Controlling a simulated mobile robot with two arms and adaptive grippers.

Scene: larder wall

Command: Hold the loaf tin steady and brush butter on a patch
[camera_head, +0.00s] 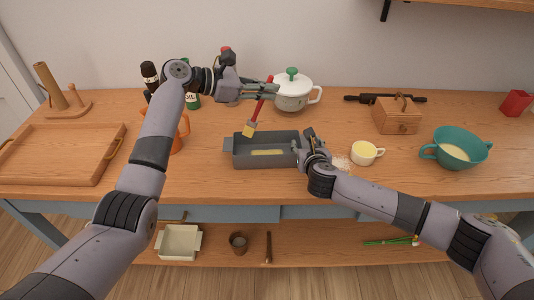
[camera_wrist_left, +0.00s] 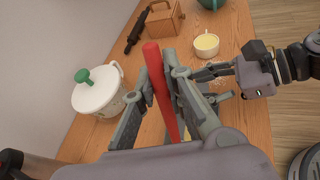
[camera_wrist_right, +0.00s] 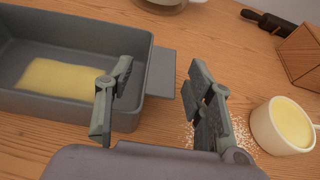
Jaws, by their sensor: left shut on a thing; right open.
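The grey loaf tin (camera_head: 240,157) stands on the wooden counter, with a yellow butter patch (camera_head: 268,153) on its floor. My left gripper (camera_head: 270,90) is shut on the red handle of the pastry brush (camera_head: 262,107), whose pale bristle end hangs above the tin's back left part. The red handle also shows in the left wrist view (camera_wrist_left: 160,85). My right gripper (camera_head: 307,148) is open at the tin's right end. In the right wrist view its fingers (camera_wrist_right: 160,105) stand either side of the tin's right end tab (camera_wrist_right: 162,75); contact cannot be told.
A cup of yellow butter (camera_head: 365,153) stands right of my right gripper, with white crumbs beside it. A white lidded pot (camera_head: 293,92) is behind the tin. A teal bowl (camera_head: 457,148), wooden box (camera_head: 397,115) and wooden tray (camera_head: 60,153) stand further out.

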